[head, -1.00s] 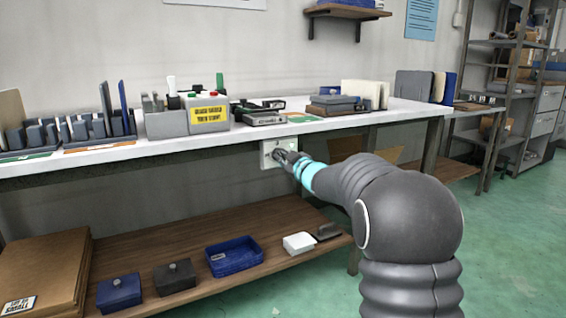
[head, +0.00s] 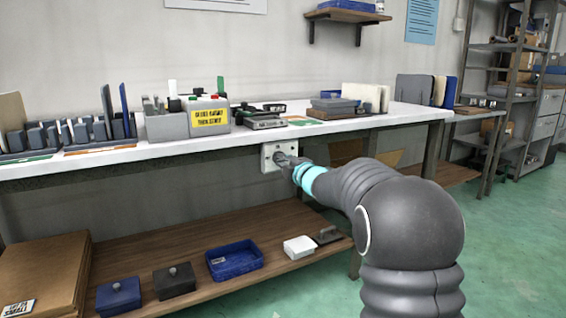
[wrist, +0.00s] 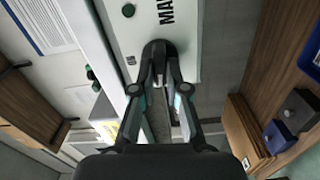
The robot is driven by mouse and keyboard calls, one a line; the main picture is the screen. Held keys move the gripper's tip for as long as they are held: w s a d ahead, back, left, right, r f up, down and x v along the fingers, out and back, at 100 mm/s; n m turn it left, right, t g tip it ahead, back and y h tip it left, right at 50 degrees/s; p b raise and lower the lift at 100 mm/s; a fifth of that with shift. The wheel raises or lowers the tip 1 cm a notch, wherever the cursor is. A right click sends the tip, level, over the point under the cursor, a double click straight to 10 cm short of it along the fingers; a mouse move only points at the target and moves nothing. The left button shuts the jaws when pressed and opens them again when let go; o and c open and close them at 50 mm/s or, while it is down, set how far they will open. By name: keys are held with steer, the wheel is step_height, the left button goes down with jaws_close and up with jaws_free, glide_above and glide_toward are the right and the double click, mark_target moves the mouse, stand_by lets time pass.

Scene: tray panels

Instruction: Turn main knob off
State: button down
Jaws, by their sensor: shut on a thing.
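The main knob (wrist: 158,47) is a dark round knob on a white wall panel (wrist: 188,22) in the wrist view. Black lettering beginning "MA" is printed on the panel beside it. In the head view the panel (head: 267,151) is fixed under the workbench's front edge. My gripper (wrist: 160,58) is shut on the main knob, one finger on each side of it. In the head view my gripper (head: 284,160) reaches the panel from the right and covers part of it. The knob's pointer or marking is hidden, so I cannot tell its setting.
The white workbench top (head: 175,146) runs just above the panel. Below, a wooden shelf (head: 205,277) carries a blue tray (head: 235,259), lidded boxes and a white block (head: 299,246). The green floor (head: 510,235) at right is open.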

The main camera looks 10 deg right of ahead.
steer(key=shift+n, duration=0.5)
stand_by(0.3)
steer(key=c, duration=1.2)
jaws_free()
steer(key=v, duration=1.2)
